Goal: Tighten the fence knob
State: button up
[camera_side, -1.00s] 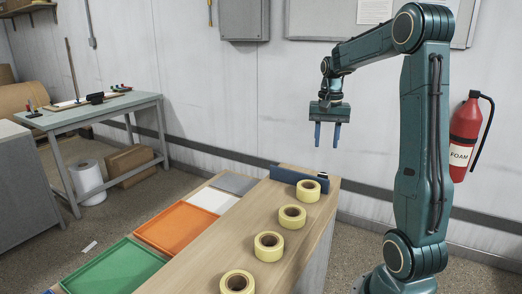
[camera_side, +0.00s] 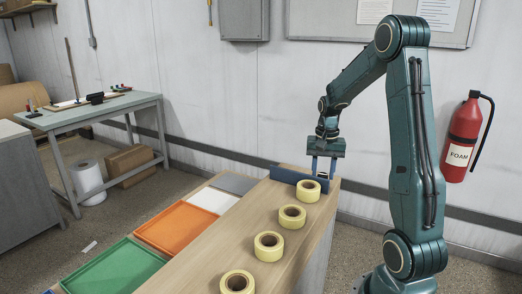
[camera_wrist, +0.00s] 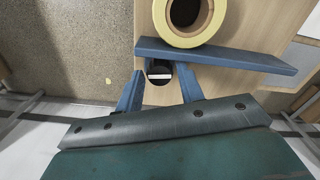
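The fence (camera_side: 286,174) is a blue bar across the far end of the wooden bench. In the wrist view the fence (camera_wrist: 225,58) crosses above my fingers. The fence knob (camera_wrist: 159,76) is dark and round with a white line across it, close to the fence. My gripper (camera_wrist: 160,74) is open, with one blue finger on each side of the knob. Gaps seem to show between fingers and knob; I cannot tell whether either touches. In the side view my gripper (camera_side: 323,172) points down at the fence's right end, and the knob is largely hidden there.
Several yellow tape rolls stand in a row along the bench (camera_side: 225,225); the nearest roll (camera_side: 308,191) is close to the fence. Orange (camera_side: 185,226) and green (camera_side: 110,268) trays lie along the bench's left side. A fire extinguisher (camera_side: 462,137) hangs on the wall at right.

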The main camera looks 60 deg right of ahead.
jog(key=shift+c, duration=0.2)
jog(key=c, duration=0.7)
jog(key=shift+o, duration=0.2)
jog(key=shift+m, duration=1.6)
jog(key=o, duration=0.7)
